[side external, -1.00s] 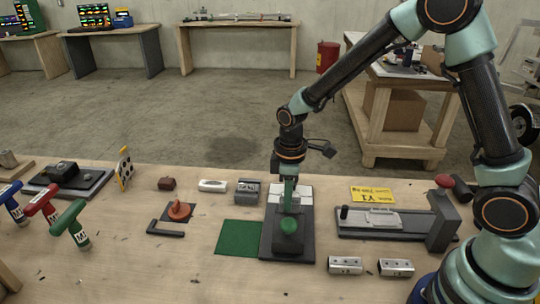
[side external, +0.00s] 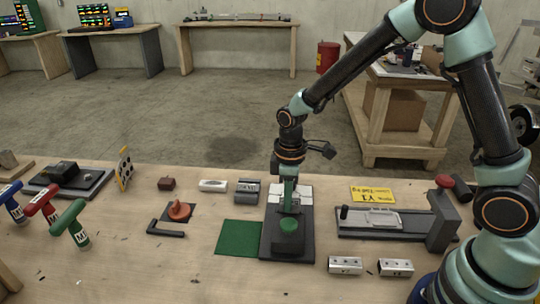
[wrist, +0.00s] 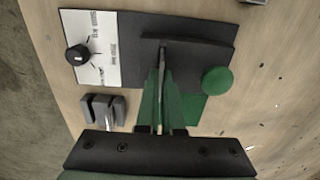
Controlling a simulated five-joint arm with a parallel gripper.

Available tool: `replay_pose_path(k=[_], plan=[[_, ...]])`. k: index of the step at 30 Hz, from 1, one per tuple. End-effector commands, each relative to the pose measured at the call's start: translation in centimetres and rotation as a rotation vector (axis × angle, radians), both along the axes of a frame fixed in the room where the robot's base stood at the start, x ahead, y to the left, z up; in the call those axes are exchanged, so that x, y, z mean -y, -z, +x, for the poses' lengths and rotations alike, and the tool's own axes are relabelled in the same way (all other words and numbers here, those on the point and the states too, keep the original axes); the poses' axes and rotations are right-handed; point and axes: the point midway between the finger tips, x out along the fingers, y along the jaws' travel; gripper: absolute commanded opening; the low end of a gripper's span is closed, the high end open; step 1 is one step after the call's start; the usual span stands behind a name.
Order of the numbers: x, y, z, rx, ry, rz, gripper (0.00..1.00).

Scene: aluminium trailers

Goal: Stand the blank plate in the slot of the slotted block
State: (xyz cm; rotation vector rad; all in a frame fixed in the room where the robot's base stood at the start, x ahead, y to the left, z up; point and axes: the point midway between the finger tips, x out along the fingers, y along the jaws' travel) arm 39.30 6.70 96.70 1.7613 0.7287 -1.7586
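My gripper (side external: 290,207) points down over the dark base plate with a white panel, behind its green round knob. In the wrist view my green fingers (wrist: 164,85) are close together, with a thin grey plate, seen edge-on, between their tips (wrist: 163,55); it looks like the blank plate. Its faces are mostly hidden, and I cannot tell whether it touches the base. A grey slotted block (side external: 247,190) stands on the table left of the gripper. It also shows at lower left in the wrist view (wrist: 100,108), apart from the fingers.
The dark base (side external: 300,250) carries the green knob (side external: 289,224). A green mat (side external: 238,238) lies left of it. A fixture with a red button (side external: 444,181) and metal blocks (side external: 345,265) are to the right.

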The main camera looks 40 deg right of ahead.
Motion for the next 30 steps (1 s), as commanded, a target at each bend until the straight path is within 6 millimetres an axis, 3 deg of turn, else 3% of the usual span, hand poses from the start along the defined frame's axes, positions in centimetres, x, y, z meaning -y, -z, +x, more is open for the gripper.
replay_pose_path(k=[12, 30], plan=[[0.0, -1.5, 0.0, 0.000, 0.000, 0.000, 0.00], [0.0, -1.5, -0.1, -0.001, 0.000, 0.000, 0.00]])
